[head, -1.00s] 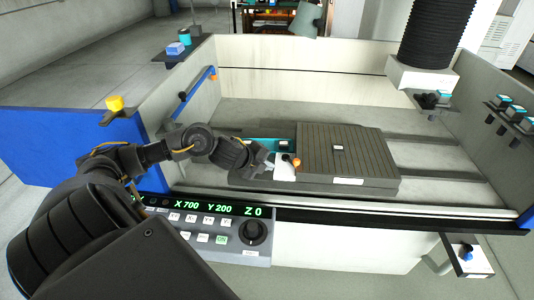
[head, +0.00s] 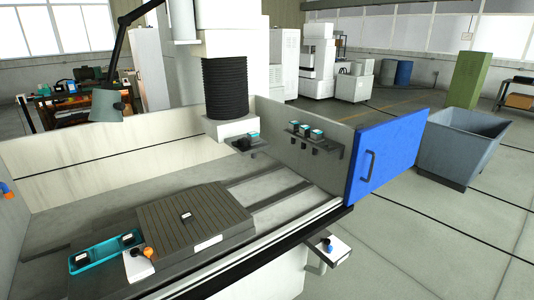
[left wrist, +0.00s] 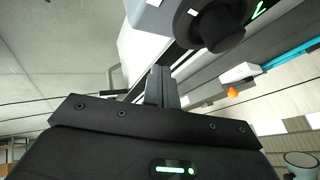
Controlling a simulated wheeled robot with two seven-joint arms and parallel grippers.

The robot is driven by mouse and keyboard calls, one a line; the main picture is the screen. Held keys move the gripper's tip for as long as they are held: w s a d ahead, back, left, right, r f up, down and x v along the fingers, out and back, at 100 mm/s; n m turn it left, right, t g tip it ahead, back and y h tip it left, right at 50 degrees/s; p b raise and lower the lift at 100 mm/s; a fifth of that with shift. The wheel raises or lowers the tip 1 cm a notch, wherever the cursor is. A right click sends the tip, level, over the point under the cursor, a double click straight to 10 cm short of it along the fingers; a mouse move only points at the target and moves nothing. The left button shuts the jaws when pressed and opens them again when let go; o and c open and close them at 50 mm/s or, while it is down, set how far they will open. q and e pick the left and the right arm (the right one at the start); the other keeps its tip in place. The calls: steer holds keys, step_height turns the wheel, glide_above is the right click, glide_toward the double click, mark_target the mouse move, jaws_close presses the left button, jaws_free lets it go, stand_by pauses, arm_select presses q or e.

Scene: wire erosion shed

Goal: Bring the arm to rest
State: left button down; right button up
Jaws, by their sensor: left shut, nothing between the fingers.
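My left gripper (left wrist: 160,84) shows in the left wrist view with its dark fingers together and nothing between them. It is beside the control panel (left wrist: 152,14) and its black knob (left wrist: 222,26), outside the machine tank. My left arm is out of the head view, and no right gripper shows in either view. In the head view the machine tank (head: 60,150) holds a dark slotted plate (head: 205,205). Left of the plate are a teal tray (head: 92,250) and a white block with an orange knob (head: 137,267).
A blue door (head: 390,155) stands open at the tank's right end. A small bracket (head: 328,250) juts from the tank's front. A grey bin (head: 460,150) stands at right on open floor. A black bellows column (head: 225,88) hangs over the tank.

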arm_select(q)
steer(key=s+d+f+n+g, duration=0.1)
steer(key=s+d+n+g, duration=0.15)
steer(key=s, duration=0.35)
steer(key=s+d+f+n+g, duration=0.1)
steer(key=s+f+n+g, duration=0.1)
steer(key=s+n, duration=0.3)
step_height(320, 180, down, 27)
steer(key=s+m+b, duration=0.2)
steer(key=s+a+f+g+b, duration=0.1)
steer(key=s+a+f+g, duration=0.1)
steer(key=s+f, duration=1.4)
steer(key=shift+s+a+f, duration=0.4)
steer(key=shift+a+f, duration=0.2)
steer(key=shift+f, duration=0.15)
